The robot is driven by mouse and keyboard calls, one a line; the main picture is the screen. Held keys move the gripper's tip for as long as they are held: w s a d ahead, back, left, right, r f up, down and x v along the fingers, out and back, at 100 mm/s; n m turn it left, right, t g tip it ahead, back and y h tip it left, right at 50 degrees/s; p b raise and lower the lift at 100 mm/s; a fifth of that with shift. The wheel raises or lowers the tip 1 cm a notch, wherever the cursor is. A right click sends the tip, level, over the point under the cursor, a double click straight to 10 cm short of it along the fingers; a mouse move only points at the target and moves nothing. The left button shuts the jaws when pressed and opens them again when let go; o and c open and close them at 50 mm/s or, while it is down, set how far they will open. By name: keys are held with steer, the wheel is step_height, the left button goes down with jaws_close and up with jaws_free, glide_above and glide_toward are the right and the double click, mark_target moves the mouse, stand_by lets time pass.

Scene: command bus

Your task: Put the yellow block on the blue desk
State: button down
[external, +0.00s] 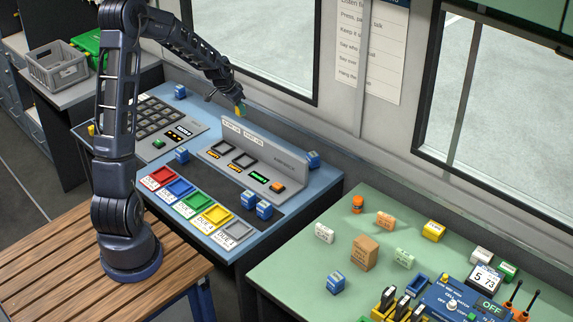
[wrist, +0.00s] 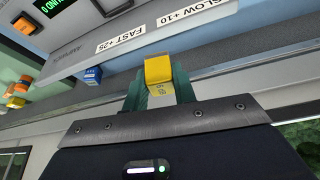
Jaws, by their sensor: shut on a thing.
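The yellow block (wrist: 159,70) is between the fingertips of my gripper (wrist: 159,84), which is shut on it. In the external view my gripper (external: 239,105) is at the back of the blue desk (external: 321,179), behind the sloped grey console. The block shows there only as a small yellow patch (external: 240,112) at the fingertips. It appears to be held above the desk; I cannot tell whether it touches anything.
The grey console (external: 290,165) stands in front of my gripper. A keypad panel (external: 160,122), several blue blocks (external: 264,210) and a row of coloured trays (external: 217,215) take up much of the blue desk. A cluttered green desk (external: 290,268) stands at right.

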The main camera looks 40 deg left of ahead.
step_height(320, 180, up, 3)
steer(key=n, duration=0.2)
glide_above(193, 147)
steer(key=d, duration=0.1)
steer(key=s, duration=0.2)
steer(key=shift+y, duration=0.4)
steer(key=f, duration=2)
steer(key=shift+w+a, duration=0.15)
steer(key=shift+a, duration=0.2)
steer(key=shift+f, duration=0.1)
steer(key=c, duration=1.1)
jaws_free()
steer(key=shift+c, duration=0.2)
steer(key=v, duration=1.2)
